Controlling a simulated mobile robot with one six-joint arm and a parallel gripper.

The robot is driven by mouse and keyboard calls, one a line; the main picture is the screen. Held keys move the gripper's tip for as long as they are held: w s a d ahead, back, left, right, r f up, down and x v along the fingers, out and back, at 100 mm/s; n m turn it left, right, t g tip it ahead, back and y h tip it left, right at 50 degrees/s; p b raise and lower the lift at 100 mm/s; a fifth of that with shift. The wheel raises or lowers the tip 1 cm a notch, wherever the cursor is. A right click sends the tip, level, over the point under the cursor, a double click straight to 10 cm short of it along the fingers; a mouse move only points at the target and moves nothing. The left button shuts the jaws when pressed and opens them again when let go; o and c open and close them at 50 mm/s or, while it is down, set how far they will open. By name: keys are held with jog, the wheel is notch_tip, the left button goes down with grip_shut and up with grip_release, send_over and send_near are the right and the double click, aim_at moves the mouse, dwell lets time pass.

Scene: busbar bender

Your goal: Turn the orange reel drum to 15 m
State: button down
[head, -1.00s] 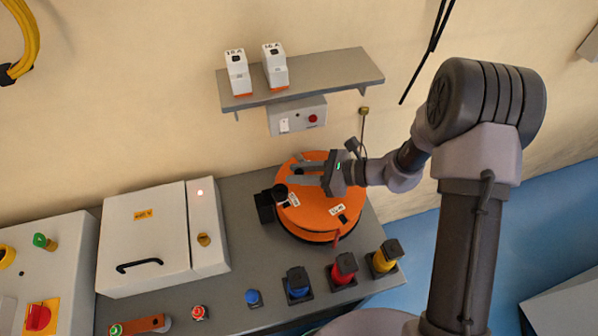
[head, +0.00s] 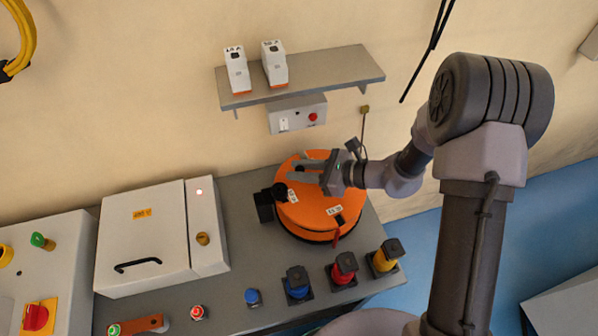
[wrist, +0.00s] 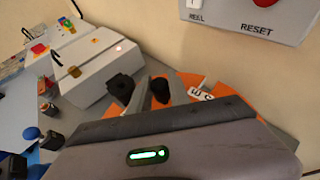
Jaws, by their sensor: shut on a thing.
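The orange reel drum (head: 316,217) is a round disc on the right part of the grey bench, with white labels on top. Their lettering is too small to read surely in the head view. A red pointer (head: 336,237) stands at its front rim. My gripper (head: 297,170) reaches over the drum from the right, its fingers shut on a black knob (wrist: 160,90) on the drum's top. The gripper body hides part of the drum. In the wrist view, a slice of the orange drum (wrist: 190,82) shows behind the fingers, with a label (wrist: 203,93).
A black socket (head: 279,192) stands at the drum's left edge. A shelf (head: 330,78) holds two white modules, with a reset box (head: 297,117) beneath. Blue, red and yellow sockets (head: 344,268) line the bench front. A white cabinet (head: 146,235) is left.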

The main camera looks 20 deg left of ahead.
jog(key=shift+w+d+m+t+h+b, duration=0.1)
jog(key=shift+w+m+t+h+b, duration=0.3)
jog(key=shift+m+t, duration=0.55)
jog(key=c, duration=1.5)
grip_release()
jog(key=p+v, duration=0.3)
jog(key=v, duration=1.4)
jog(key=shift+d, duration=0.25)
jog(key=shift+s+f, duration=0.1)
jog(key=shift+f, duration=0.05)
